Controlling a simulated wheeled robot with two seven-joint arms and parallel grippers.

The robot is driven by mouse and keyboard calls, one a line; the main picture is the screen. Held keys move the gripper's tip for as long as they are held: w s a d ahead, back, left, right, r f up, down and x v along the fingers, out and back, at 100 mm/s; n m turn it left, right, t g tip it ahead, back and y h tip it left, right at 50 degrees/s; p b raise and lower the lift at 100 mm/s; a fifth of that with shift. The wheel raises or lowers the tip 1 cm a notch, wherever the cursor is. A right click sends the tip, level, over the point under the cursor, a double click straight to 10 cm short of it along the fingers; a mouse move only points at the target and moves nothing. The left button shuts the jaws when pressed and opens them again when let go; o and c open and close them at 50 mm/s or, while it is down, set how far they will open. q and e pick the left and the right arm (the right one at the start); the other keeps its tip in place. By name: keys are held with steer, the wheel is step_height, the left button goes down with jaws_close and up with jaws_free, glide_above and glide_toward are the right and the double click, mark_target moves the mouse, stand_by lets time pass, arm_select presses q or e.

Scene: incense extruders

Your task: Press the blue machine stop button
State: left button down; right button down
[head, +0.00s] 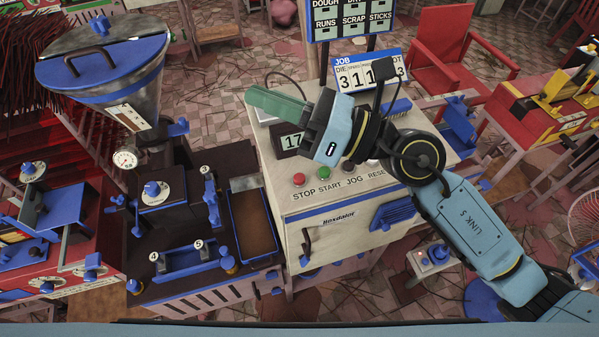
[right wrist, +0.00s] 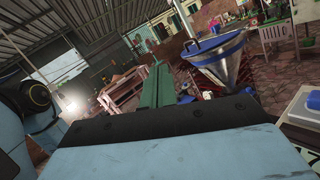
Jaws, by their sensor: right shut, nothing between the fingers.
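The blue machine has a hopper with a blue lid (head: 105,58) and a dark bed with blue fittings. My left gripper is not in view.
A small display reading 17 (head: 290,140) and a job board (head: 368,72) stand behind the buttons. My right forearm covers the cabinet's right part.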

step_height(320, 180, down, 6)
steer(key=a+n+g+h, duration=0.1)
steer(key=n+g+h, duration=0.2)
steer(key=n+h, duration=0.3)
steer(key=n+t+h, duration=0.2)
steer(key=n+h, duration=0.2)
steer(key=h, duration=0.2)
glide_above(299, 179)
steer(key=d, duration=0.1)
step_height(299, 179, down, 6)
steer(key=r, duration=0.1)
steer(key=shift+d+f+p, duration=0.15)
steer(key=shift+f+p, duration=0.1)
steer(key=shift+p, duration=0.1)
step_height(299, 179, down, 8)
steer(key=b, duration=0.5)
steer(key=shift+f+b, duration=0.4)
steer(key=shift+b, duration=0.2)
steer(key=shift+f, duration=0.1)
steer(key=shift+f+b, duration=0.3)
steer(key=shift+b, duration=0.35)
